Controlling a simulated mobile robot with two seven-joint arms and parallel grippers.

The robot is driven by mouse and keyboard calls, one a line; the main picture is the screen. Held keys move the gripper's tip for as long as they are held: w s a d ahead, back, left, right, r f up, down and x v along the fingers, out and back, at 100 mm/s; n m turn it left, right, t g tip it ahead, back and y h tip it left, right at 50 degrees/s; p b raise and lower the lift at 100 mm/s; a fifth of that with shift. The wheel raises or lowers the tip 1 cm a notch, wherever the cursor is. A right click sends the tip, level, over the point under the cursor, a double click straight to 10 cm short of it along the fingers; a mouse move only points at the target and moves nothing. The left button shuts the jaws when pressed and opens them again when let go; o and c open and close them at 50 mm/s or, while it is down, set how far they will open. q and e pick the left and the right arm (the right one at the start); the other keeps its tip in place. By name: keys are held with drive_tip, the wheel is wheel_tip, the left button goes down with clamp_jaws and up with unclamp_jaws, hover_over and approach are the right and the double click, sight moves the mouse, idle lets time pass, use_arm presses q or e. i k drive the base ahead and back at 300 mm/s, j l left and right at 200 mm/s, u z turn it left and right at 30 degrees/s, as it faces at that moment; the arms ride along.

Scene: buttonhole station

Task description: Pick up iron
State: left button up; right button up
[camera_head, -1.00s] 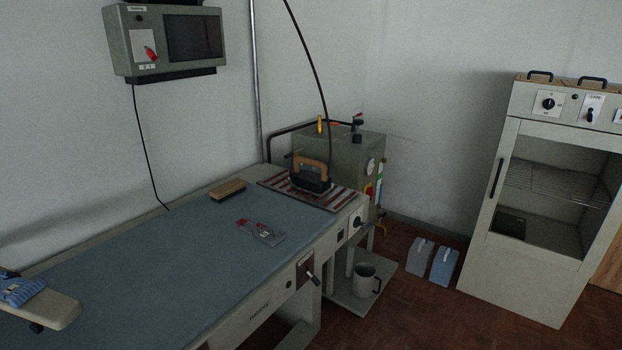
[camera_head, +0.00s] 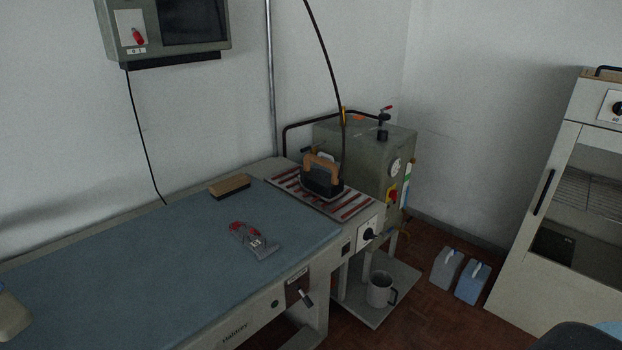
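The iron (camera_head: 322,180) has a dark body and an orange-brown handle. It stands on a red and white striped rest (camera_head: 353,208) at the far right end of the ironing table. A dark hose or cable rises from beside it toward the top of the picture. Neither of my grippers shows in the head view. Nothing is seen touching the iron.
The blue-topped ironing table (camera_head: 150,255) carries a wooden brush (camera_head: 230,186) and a small red and grey item (camera_head: 254,241). A green boiler (camera_head: 370,150) stands behind the iron. A mug (camera_head: 380,289) sits on the low shelf. Two canisters (camera_head: 459,273) and a cabinet (camera_head: 560,220) are at right.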

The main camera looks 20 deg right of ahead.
sight(325, 185)
drive_tip(key=i+l+u, duration=0.1)
drive_tip(key=l+u, duration=0.15)
drive_tip(key=l, duration=0.25)
drive_tip(key=l+u, duration=0.2)
drive_tip(key=l, duration=0.3)
drive_tip(key=l+u, duration=0.25)
drive_tip(key=l, duration=0.3)
drive_tip(key=l+u, duration=0.25)
drive_tip(key=l, duration=0.3)
drive_tip(key=l+u, duration=0.25)
drive_tip(key=l, duration=0.25)
drive_tip(key=k+l+u, duration=0.2)
drive_tip(key=l, duration=0.3)
drive_tip(key=k+l+u, duration=0.1)
drive_tip(key=l+u, duration=0.15)
drive_tip(key=l, duration=0.25)
drive_tip(key=k+l+u, duration=0.1)
drive_tip(key=l, duration=0.35)
drive_tip(key=k+l+u, duration=0.15)
drive_tip(key=l, duration=0.25)
